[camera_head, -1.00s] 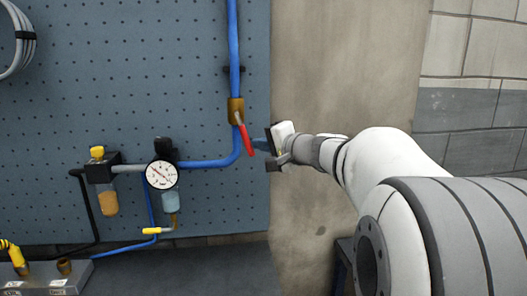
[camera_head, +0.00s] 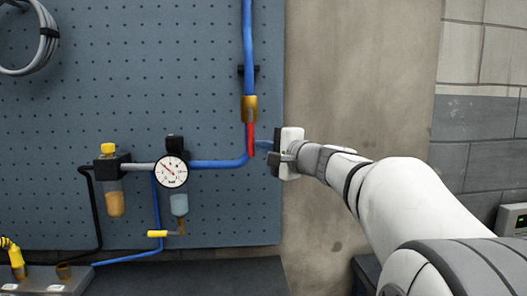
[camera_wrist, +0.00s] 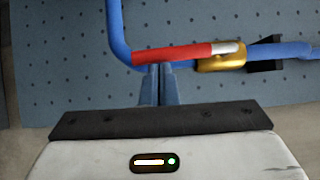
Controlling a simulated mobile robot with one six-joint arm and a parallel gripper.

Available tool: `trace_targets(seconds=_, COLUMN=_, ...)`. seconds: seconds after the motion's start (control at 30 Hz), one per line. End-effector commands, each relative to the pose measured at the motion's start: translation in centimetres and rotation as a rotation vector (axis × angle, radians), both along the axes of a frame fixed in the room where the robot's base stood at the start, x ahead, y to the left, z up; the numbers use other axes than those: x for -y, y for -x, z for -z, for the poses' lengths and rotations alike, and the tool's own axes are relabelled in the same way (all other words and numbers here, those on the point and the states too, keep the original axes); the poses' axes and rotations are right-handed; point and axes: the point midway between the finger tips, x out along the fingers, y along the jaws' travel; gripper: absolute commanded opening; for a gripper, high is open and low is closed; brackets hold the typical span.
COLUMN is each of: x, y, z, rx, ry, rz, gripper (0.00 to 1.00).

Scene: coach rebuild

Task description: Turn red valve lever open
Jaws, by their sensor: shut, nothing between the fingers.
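The red valve lever (camera_head: 250,138) hangs straight down from the brass valve body (camera_head: 249,106), in line with the vertical blue pipe (camera_head: 248,45). In the wrist view the lever (camera_wrist: 178,52) runs along from the brass body (camera_wrist: 220,62), with its bare metal end at the valve. My gripper (camera_head: 260,147) is just right of the lever's lower part. Its blue fingers (camera_wrist: 159,70) are shut together and empty, their tips at the lever's side near its free end. I cannot tell if they touch it.
Left of the lever on the pegboard (camera_head: 80,100) are a round gauge (camera_head: 171,171), a yellow-knobbed filter unit (camera_head: 112,170) and a coiled grey hose (camera_head: 28,45). A blue pipe (camera_head: 215,164) bends left below the lever. Bare wall (camera_head: 350,80) lies to the right.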

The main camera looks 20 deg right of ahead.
Motion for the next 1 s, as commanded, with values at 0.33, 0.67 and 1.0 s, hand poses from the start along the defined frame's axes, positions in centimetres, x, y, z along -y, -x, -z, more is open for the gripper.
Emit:
trace_targets(seconds=0.33, x=1.3, y=0.3, z=0.2, rx=0.001, ry=0.002, rz=-0.001, gripper=0.0)
trace_targets(seconds=0.67, x=5.7, y=5.4, z=0.1, rx=0.002, ry=0.002, rz=0.0, gripper=0.0)
trace_targets(seconds=1.0, x=7.5, y=9.7, z=0.0, rx=-0.001, ry=0.0, rz=-0.006, gripper=0.0)
